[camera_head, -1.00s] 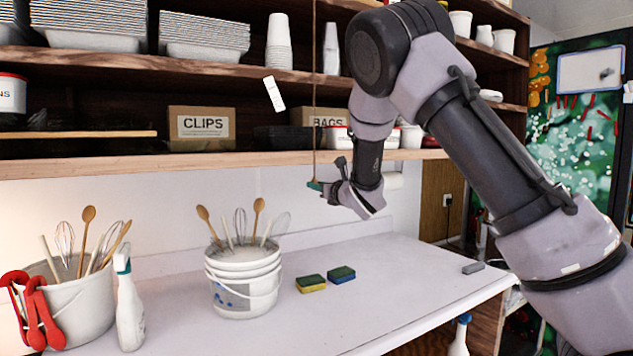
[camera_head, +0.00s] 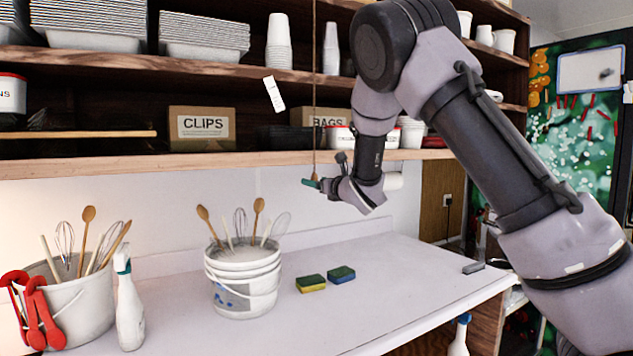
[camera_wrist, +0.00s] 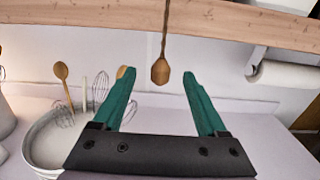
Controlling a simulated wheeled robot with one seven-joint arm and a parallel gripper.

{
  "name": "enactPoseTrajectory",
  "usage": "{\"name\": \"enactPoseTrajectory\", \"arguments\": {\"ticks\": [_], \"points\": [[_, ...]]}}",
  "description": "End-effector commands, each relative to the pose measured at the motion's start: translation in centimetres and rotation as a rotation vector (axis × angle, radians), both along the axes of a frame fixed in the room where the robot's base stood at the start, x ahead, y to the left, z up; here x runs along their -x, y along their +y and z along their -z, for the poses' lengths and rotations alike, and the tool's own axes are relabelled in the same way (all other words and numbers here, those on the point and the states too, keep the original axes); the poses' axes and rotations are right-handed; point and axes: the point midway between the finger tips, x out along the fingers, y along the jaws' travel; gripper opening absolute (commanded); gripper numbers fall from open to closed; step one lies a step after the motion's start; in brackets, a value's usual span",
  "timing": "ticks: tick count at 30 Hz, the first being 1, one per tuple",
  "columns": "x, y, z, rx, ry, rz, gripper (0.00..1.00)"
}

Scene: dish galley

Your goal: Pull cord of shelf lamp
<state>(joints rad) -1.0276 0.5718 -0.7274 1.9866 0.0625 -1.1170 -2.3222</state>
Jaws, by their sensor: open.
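The lamp cord (camera_head: 314,90) hangs straight down in front of the shelves and ends in a wooden pull knob (camera_wrist: 160,71). In the wrist view the knob hangs between and just beyond the green fingertips of my gripper (camera_wrist: 159,70), nearer the left-right middle, with white wall behind it. My gripper is open, and I see no finger pressing on the knob. In the head view my gripper (camera_head: 311,182) is at the cord's lower end, just below the lower shelf edge, and its fingers partly hide the knob. The lamp itself is not visible.
The lower shelf edge (camera_head: 220,161) runs just above my gripper. A white bucket of utensils (camera_head: 243,285) stands below on the counter, beside two sponges (camera_head: 312,283). A paper roll (camera_wrist: 285,75) is mounted at the right.

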Motion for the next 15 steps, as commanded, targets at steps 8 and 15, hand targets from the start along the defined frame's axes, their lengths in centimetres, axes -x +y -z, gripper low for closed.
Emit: {"name": "enactPoseTrajectory", "arguments": {"ticks": [8,15], "points": [[-0.01,0.0,-0.02,-0.001,-0.001,0.0,0.75],[0.95,-0.68,-0.1,-0.001,0.0,0.0,0.75]]}}
